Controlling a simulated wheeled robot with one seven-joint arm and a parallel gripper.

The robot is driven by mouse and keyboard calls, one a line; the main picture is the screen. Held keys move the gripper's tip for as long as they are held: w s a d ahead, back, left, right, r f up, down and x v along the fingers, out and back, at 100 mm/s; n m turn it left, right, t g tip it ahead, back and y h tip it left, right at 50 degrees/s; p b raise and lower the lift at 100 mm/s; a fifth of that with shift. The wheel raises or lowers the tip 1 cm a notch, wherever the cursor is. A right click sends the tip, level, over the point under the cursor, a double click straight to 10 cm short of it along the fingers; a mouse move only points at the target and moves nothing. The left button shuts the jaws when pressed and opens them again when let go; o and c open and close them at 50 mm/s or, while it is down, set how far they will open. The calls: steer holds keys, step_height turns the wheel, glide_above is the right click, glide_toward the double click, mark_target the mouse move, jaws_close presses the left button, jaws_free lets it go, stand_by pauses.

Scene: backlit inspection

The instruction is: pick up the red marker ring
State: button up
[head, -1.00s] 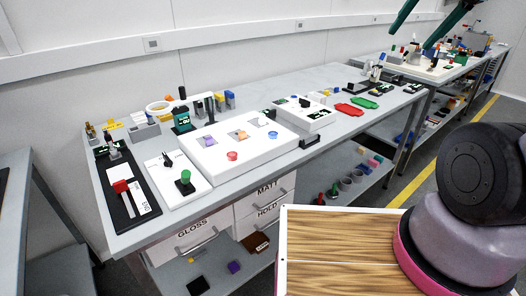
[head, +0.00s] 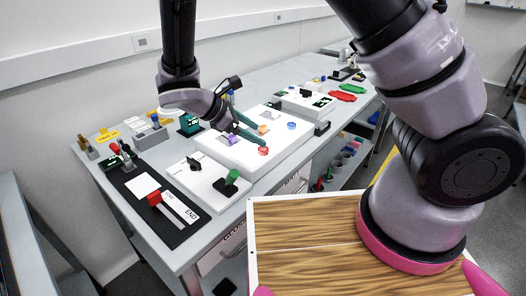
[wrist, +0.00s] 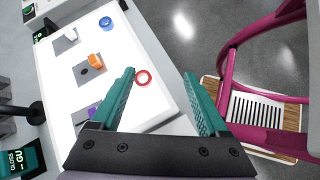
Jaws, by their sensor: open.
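The red marker ring (head: 263,151) lies flat near the front edge of a white light panel (head: 222,152). In the wrist view the red ring (wrist: 143,77) shows whole, its centre open. My gripper (wrist: 159,74) is open and empty, with two teal fingers. In that view the ring appears between the fingertips, close beside the left one; I cannot tell the height gap. In the head view my gripper (head: 248,115) is over the panel, one fingertip near the ring.
On the panel are a purple piece (head: 232,140), an orange piece (head: 263,129) and a blue ring (head: 291,125). To the left stand a green knob (head: 232,176) and a red slider (head: 154,199). A wooden-topped surface (head: 300,222) is in front.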

mark_target(263, 149)
steer(key=a+f+n+t, duration=0.1)
steer(key=n, duration=0.1)
steer(key=s+a+f+n+t+h, duration=0.1)
steer(key=a+f+n+t, duration=0.2)
steer(key=a+f+n, duration=0.1)
steer(key=shift+s+a+t, duration=0.1)
steer(key=shift+s+t, duration=0.2)
steer(key=shift+s, duration=0.05)
steer(key=shift+w+f, duration=0.1)
steer(key=shift+f, duration=0.05)
steer(key=shift+n+t, duration=0.3)
steer(key=shift+t, duration=0.1)
steer(key=x, duration=1)
steer(key=shift+d+f, duration=0.1)
steer(key=shift+d, duration=0.2)
jaws_close()
